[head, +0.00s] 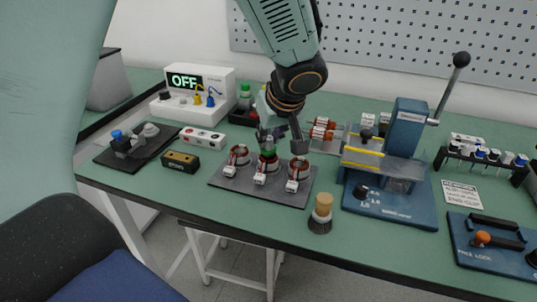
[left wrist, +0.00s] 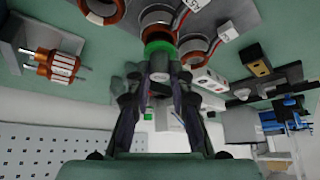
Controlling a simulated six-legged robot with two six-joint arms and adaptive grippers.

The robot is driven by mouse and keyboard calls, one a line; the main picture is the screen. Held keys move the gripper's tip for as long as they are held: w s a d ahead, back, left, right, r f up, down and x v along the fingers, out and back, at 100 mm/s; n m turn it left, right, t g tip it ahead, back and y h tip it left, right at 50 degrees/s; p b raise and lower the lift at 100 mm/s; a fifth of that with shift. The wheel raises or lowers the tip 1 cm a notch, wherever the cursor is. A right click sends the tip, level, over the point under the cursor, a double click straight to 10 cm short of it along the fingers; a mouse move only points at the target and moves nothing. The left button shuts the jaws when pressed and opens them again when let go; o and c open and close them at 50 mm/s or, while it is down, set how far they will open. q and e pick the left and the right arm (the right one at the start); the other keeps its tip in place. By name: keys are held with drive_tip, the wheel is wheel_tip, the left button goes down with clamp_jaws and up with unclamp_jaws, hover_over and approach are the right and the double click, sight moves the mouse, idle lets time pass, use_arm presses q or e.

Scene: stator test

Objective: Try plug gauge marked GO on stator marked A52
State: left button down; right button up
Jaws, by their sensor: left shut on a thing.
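Three copper-wound stators with white tags stand in a row on a dark mat (head: 232,181): a left one (head: 238,155), a middle one (head: 267,166) and a right one (head: 298,171). My left gripper (head: 279,138) is shut on a plug gauge with a green band (head: 268,151), directly above the middle stator. In the left wrist view the green band (left wrist: 160,48) lies against or just over that stator's ring (left wrist: 157,20); I cannot tell whether its tip is inside the bore. Its GO marking is not readable. My right gripper is not in view.
A blue press (head: 395,160) with a lever stands right of the mat. A tester (head: 195,90) reading OFF stands at the back left. A wooden-topped brush-like piece (head: 322,208) stands near the front edge. Copper rotors (head: 322,130) lie behind the stators.

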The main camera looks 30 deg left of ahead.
sight(270, 140)
use_arm(q)
drive_tip(key=shift+r+p, duration=0.65)
drive_tip(key=shift+r, duration=0.75)
idle(0.5)
drive_tip(key=shift+r+p, duration=1.75)
drive_tip(key=shift+r, duration=0.8)
